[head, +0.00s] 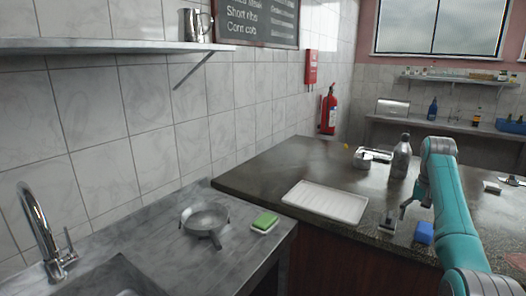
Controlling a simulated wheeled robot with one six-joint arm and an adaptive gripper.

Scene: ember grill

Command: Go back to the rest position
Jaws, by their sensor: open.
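My teal arm reaches up from the lower right over the dark counter (262,172). My gripper (403,209) is small in this view and hangs low over the counter, left of the arm. It is open, and I see nothing held in it. A small grey block-like item (388,222) lies just below and left of it; I cannot tell whether they touch. A blue block (424,233) lies to the right of that item, close to my arm.
A white ribbed tray (325,201) lies left of my gripper. A grey bottle (401,158) stands behind it, near a small metallic item (365,160). On the sink counter are a pan (205,217) and a green sponge (264,222). A fire extinguisher (328,110) hangs behind.

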